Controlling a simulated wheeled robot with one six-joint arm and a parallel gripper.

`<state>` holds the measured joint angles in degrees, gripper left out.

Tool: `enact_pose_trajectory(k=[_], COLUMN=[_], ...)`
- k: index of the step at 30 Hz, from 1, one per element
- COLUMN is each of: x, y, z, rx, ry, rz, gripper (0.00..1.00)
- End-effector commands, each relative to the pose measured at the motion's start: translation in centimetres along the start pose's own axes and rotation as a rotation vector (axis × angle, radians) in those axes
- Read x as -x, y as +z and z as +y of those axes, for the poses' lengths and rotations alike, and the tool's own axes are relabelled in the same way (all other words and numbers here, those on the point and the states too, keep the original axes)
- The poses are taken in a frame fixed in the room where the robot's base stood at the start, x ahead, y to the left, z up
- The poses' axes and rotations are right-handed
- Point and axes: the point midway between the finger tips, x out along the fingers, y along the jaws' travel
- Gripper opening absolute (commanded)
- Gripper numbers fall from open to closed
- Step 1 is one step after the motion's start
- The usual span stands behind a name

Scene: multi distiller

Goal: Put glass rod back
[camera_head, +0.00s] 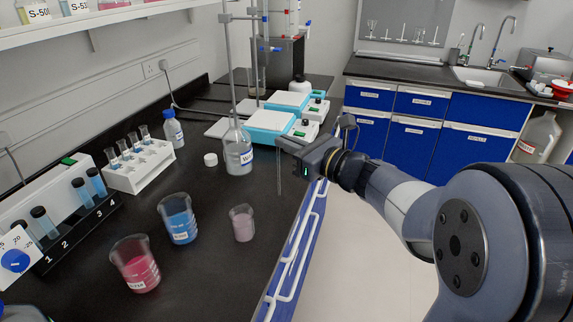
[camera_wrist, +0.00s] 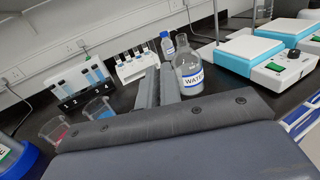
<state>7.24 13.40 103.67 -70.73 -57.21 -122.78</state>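My gripper (camera_head: 284,144) is over the right front edge of the black bench, right of the water bottle. A thin, grey, upright rod (camera_head: 279,178), which looks like the glass rod, hangs below its fingertips. In the wrist view the two fingers (camera_wrist: 158,86) are close together; the rod cannot be made out there. In the head view the rod's lower end is clear of the beakers. A beaker of red liquid (camera_head: 136,268), a beaker of blue liquid (camera_head: 179,220) and a small beaker of pale pink liquid (camera_head: 242,224) stand on the bench.
A water bottle (camera_head: 237,152), teal-and-white hotplates (camera_head: 269,127) and a metal stand (camera_head: 231,65) are close to my gripper. A white tube rack (camera_head: 137,172) and a black tube rack (camera_head: 85,218) stand at left. Blue cabinets (camera_head: 411,140) and a sink (camera_head: 488,76) are across the aisle.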

Motion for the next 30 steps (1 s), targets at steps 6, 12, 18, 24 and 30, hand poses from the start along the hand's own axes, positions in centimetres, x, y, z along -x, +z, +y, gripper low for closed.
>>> enact_pose_trajectory(k=[6,12,18,24,30], x=[0.0,0.0,0.0,0.0,0.0], y=[-3.0,-3.9,-3.9,-4.0,-4.0], z=[0.0,0.0,0.0,0.0,0.0], rx=[-0.004,0.002,0.001,0.0,0.0], ry=[0.0,0.0,0.0,0.0,0.0], rz=[0.003,-0.001,-0.001,0.0,0.0], gripper=[0.0,0.0,0.0,0.11,0.27])
